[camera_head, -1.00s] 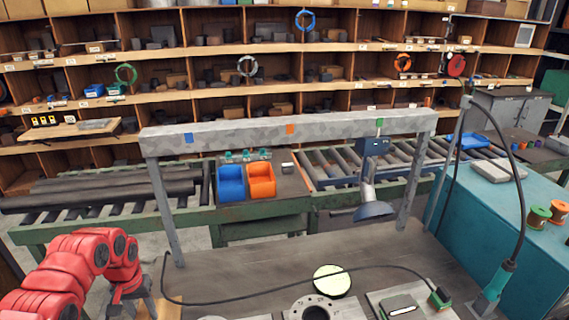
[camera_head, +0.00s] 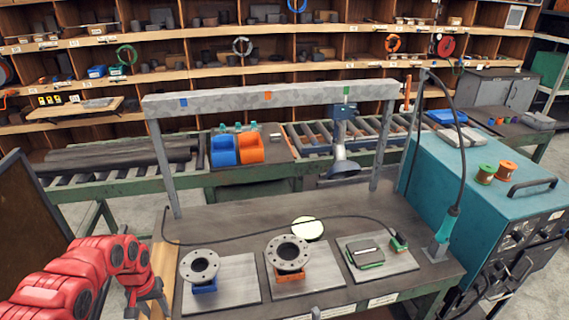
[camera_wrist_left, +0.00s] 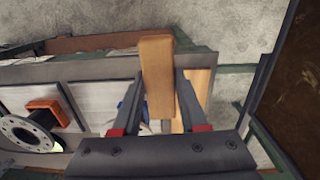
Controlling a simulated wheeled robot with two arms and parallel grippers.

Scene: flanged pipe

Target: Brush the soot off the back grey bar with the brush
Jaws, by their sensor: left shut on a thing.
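A long mottled grey bar (camera_head: 270,97) spans the back of the bench on two grey posts, with blue, orange and green marks on it. I cannot tell soot from its mottling. My left gripper (camera_head: 150,302) is low at the bench's left edge, well apart from the bar. In the left wrist view it (camera_wrist_left: 160,115) is shut on a wooden piece, which looks like the brush's handle (camera_wrist_left: 156,65). No bristles show. My right gripper is not in view.
Two flanges, left (camera_head: 200,267) and middle (camera_head: 288,253), stand on plates on the bench (camera_head: 235,222). A grey block with green (camera_head: 366,253) lies on the right plate. A black cable crosses the bench. A teal machine (camera_head: 490,205) stands right.

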